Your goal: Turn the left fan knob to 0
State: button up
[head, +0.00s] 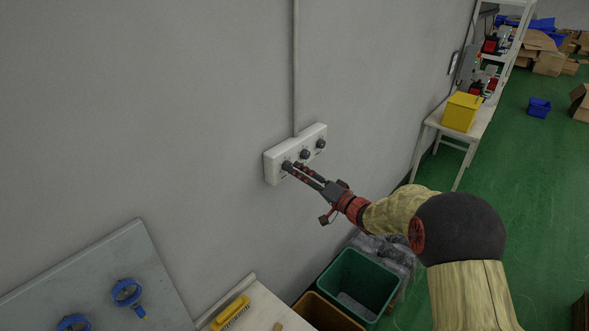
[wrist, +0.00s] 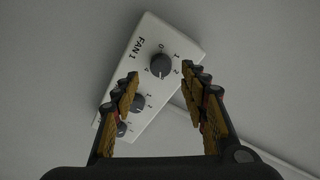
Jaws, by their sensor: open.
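The white fan control box (head: 275,172) is mounted on the grey wall and carries three dark round knobs. The left fan knob (head: 287,165) is the one nearest my gripper (head: 296,169). In the wrist view this knob (wrist: 160,65) sits beside the label "FAN 1", with numbers around it and the 0 at its upper side. Its pointer is too small to read surely. My gripper (wrist: 160,71) is open, with one fingertip on each side of the knob in that view. I cannot tell whether the fingers touch it.
The middle knob (head: 305,154) and right knob (head: 321,144) are close by on the same box. A conduit (head: 296,70) runs up the wall. Below are a green bin (head: 359,283), a yellow brush (head: 231,312) and a panel with blue valve handles (head: 127,292).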

aim_at(290, 167)
jog(key=shift+x, duration=1.9)
jog(key=shift+c, duration=0.3)
grip_shut()
